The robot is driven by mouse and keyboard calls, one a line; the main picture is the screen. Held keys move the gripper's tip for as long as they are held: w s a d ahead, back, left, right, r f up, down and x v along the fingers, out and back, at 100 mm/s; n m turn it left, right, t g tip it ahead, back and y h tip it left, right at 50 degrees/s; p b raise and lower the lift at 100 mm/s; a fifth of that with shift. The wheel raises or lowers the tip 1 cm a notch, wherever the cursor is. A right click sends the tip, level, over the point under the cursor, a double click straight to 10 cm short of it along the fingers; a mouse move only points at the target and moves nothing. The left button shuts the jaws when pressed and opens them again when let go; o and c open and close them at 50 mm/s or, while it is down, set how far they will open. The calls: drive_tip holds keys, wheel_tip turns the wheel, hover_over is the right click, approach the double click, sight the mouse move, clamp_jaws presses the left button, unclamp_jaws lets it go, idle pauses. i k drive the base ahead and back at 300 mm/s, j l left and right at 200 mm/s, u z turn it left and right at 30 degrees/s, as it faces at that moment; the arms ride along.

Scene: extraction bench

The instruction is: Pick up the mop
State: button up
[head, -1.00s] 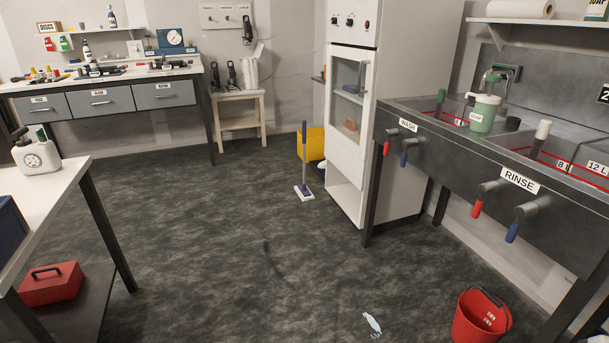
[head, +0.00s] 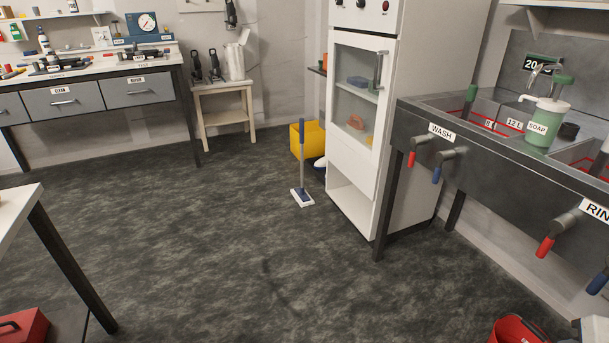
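The mop (head: 302,165) stands upright on the dark floor in the head view, left of the white cabinet. It has a blue upper handle, a grey lower shaft and a flat white head with a blue top on the floor. A yellow bucket (head: 314,141) stands just behind it, partly hidden by the cabinet. My gripper is not in view.
The white cabinet (head: 350,203) stands right of the mop. The sink bench (head: 480,172) lines the right side, with a red bucket (head: 517,330) at its foot. A white table (head: 20,208) edges in at left. The floor (head: 210,240) between is open.

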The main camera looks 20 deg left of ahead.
sight(303, 197)
drive_tip(key=i+j+z, duration=0.1)
drive_tip(key=i+j, duration=0.35)
drive_tip(key=j, duration=0.25)
drive_tip(key=i+j+z, duration=0.15)
drive_tip(key=j, duration=0.25)
drive_tip(key=i+j+z, duration=0.1)
drive_tip(key=i+j, duration=0.4)
drive_tip(key=j, duration=0.3)
drive_tip(key=j+z, duration=0.3)
drive_tip(key=j, duration=1.55)
